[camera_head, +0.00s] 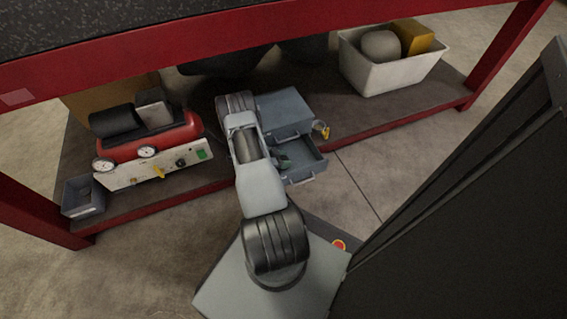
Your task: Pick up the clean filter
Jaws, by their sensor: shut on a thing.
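My arm (262,188) reaches up the middle of the view toward the lower shelf, in front of a small blue-grey drawer unit (284,106). My gripper cannot be made out; my arm links probably hide it. The unit's lower drawer (306,170) is pulled out and shows a small dark green shape (285,160) inside, too small to identify. A small yellow item (321,130) sits at the unit's right side. I cannot pick out the clean filter with certainty.
A red compressor (150,140) with gauges and a small grey bin (83,197) stand on the shelf at left. A white tub (391,72) stands at right. The red bench frame (150,45) crosses above; a dark panel (470,210) fills the right side.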

